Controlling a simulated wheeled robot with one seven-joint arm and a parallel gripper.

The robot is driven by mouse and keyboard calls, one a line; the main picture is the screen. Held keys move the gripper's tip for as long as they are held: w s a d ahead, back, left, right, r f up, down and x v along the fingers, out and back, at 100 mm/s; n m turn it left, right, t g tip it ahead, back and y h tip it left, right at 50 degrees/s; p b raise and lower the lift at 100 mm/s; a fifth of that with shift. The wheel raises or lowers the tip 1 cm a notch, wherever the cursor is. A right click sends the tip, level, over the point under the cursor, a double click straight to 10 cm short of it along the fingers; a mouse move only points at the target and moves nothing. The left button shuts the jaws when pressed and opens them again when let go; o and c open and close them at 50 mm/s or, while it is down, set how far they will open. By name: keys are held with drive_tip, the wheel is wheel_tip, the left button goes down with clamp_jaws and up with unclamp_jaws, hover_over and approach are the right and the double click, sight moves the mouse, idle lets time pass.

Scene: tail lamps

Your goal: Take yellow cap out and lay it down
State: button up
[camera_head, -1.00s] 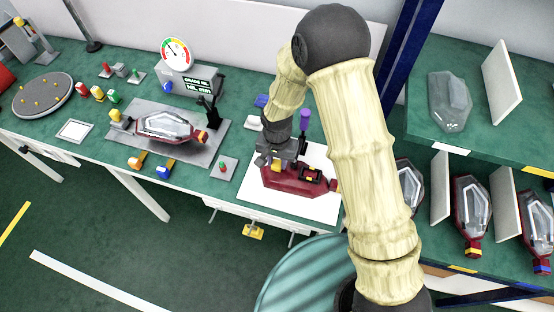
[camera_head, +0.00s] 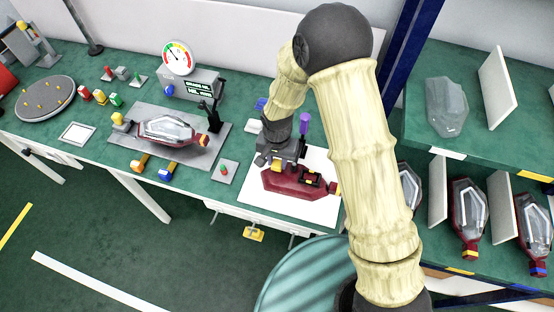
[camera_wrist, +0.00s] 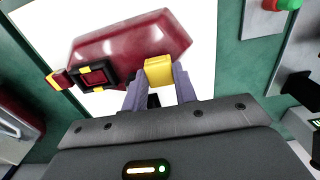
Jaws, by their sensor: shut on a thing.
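My gripper (camera_head: 279,163) is just above the dark red tail lamp (camera_head: 290,184), which lies on a white mat (camera_head: 315,213). In the wrist view my gripper (camera_wrist: 159,84) is shut on the yellow cap (camera_wrist: 158,70), held between the two grey fingertips. The cap is close to the near edge of the red lamp body (camera_wrist: 125,45); whether they still touch I cannot tell. In the head view my gripper mostly hides the cap.
A purple-handled tool (camera_head: 304,122) stands behind the lamp. To the left are a small grey plate (camera_head: 225,171) with a red-and-green piece and a clear lamp on a grey fixture plate (camera_head: 205,150). Shelves with more lamps (camera_head: 467,212) stand at right. The mat's front is clear.

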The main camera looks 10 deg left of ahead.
drive_tip(key=shift+r, duration=0.45)
drive_tip(key=shift+r+p, duration=0.7)
drive_tip(key=shift+p, duration=0.05)
drive_tip(key=shift+f, duration=0.1)
